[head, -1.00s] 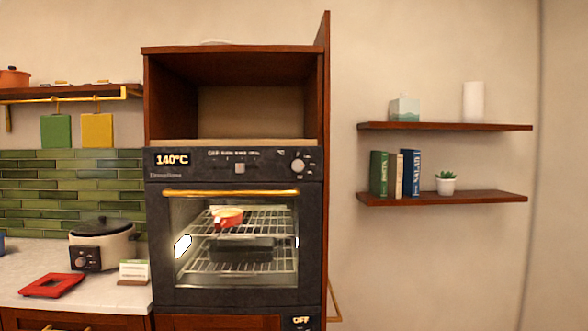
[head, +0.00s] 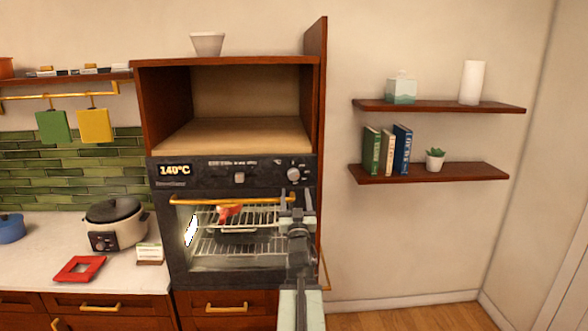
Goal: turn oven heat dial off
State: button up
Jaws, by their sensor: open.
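The oven heat dial (head: 293,174) is a round pale knob at the right end of the dark control panel, below the open cabinet niche. The oven display (head: 175,170) at the panel's left reads 140°C. The dial's pointer is too small to read.
The oven door (head: 235,283) is shut, with a red-orange dish (head: 229,211) on a lit rack inside. A brass handle (head: 225,201) runs across the door. A counter (head: 35,273) with a cooker (head: 116,224) stands left. Wall shelves (head: 430,173) hang right, with bare floor below.

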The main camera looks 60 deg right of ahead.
aim_at(294, 178)
jog(key=p+x, duration=0.3)
jog(key=x, duration=0.5)
jog(key=shift+w+f, duration=0.1)
jog(key=shift+f, duration=0.1)
jog(key=shift+a, duration=0.1)
grip_shut()
